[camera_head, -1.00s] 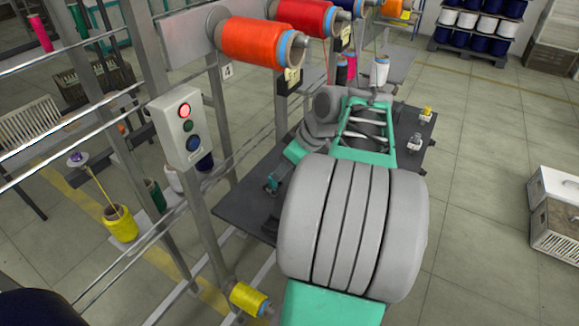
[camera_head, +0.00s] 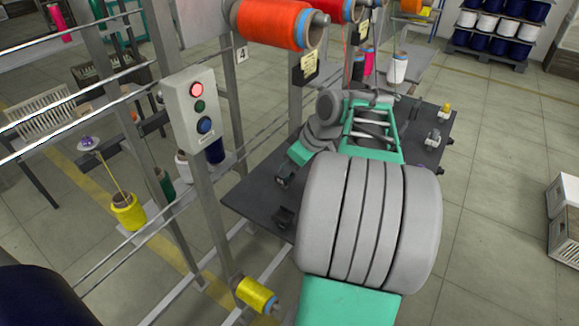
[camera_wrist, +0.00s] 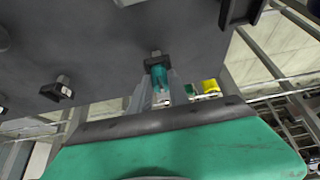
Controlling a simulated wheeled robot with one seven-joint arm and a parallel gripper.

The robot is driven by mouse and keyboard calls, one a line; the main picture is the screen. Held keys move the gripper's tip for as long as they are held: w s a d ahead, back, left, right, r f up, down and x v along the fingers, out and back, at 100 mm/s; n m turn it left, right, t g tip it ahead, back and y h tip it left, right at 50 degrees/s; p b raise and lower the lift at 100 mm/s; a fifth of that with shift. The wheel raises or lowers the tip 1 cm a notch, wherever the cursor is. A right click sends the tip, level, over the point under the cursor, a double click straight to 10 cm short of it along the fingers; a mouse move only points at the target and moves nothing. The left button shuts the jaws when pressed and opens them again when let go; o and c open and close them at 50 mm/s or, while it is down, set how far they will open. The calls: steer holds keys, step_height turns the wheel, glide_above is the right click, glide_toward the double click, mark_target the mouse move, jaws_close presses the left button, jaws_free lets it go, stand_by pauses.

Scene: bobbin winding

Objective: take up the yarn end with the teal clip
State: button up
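A small teal clip (camera_wrist: 159,77) stands in a dark holder on the dark table in the wrist view. My gripper (camera_wrist: 160,100) reaches toward it, with pale grey fingers on either side of the clip. The fingers look open; I cannot make out contact with the clip. In the head view my gripper (camera_head: 292,165) is over the dark table (camera_head: 245,200), close to the clip's holder (camera_head: 284,180), and partly hides the clip. I cannot make out a loose yarn end in either view.
Orange (camera_head: 270,24) and red yarn packages hang on the frame above the table. A grey button box (camera_head: 193,108) stands left of the table. A yellow cone (camera_head: 128,211) sits on the lower left rail. Small fixtures (camera_head: 433,138) stand on the table's right side.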

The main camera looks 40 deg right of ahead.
jaws_close()
step_height(320, 180, up, 5)
steer(key=p, duration=0.4)
steer(key=shift+f, duration=0.25)
